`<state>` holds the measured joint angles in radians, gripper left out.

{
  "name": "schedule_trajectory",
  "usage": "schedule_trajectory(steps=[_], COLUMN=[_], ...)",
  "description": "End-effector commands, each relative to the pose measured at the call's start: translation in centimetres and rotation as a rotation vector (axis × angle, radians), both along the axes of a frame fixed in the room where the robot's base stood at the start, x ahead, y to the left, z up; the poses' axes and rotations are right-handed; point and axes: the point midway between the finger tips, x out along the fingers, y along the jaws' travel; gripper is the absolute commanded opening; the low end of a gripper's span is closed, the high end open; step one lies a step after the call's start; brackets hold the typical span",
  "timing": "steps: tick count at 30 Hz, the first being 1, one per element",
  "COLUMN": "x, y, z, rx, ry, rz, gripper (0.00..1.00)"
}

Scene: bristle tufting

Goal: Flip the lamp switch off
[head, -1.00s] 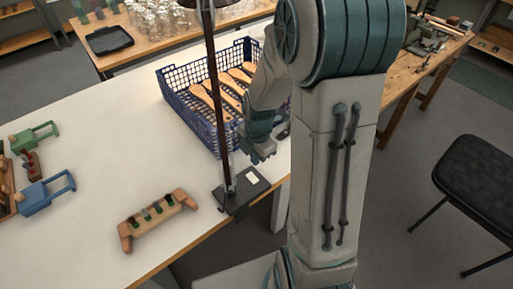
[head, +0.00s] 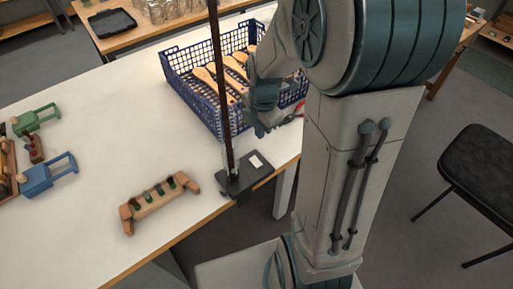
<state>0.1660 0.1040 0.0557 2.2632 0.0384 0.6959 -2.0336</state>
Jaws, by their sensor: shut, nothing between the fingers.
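The lamp's dark base (head: 244,179) stands near the front right edge of the white table. Its thin dark pole (head: 221,95) rises out of the top of the view, so the lamp head is not seen. A small pale switch (head: 256,162) sits on top of the base, toward its right side. My gripper (head: 262,132) is shut and empty, above and just behind the base, between it and the blue crate. The fingertips are small and partly lost against the arm; I cannot see them touching the switch.
A blue crate (head: 186,88) with wooden brush pieces stands behind the lamp. A wooden rack (head: 158,200) with small tufts lies left of the base. Green (head: 36,119) and blue (head: 47,175) clamp-like tools lie at far left. A black chair (head: 483,170) stands at right.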

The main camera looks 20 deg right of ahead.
Motion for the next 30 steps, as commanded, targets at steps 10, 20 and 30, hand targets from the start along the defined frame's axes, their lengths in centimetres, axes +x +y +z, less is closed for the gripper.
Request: schedule_trajectory(steps=[10,20,30], x=[0.9,1.0,1.0], y=[0.2,0.2,0.2], z=[-0.6,0.1,-0.6], rx=[0.008,0.017,0.017], ry=[-0.029,-0.033,-0.03], rz=[0.005,0.003,0.002], gripper=[0.0,0.0,0.0])
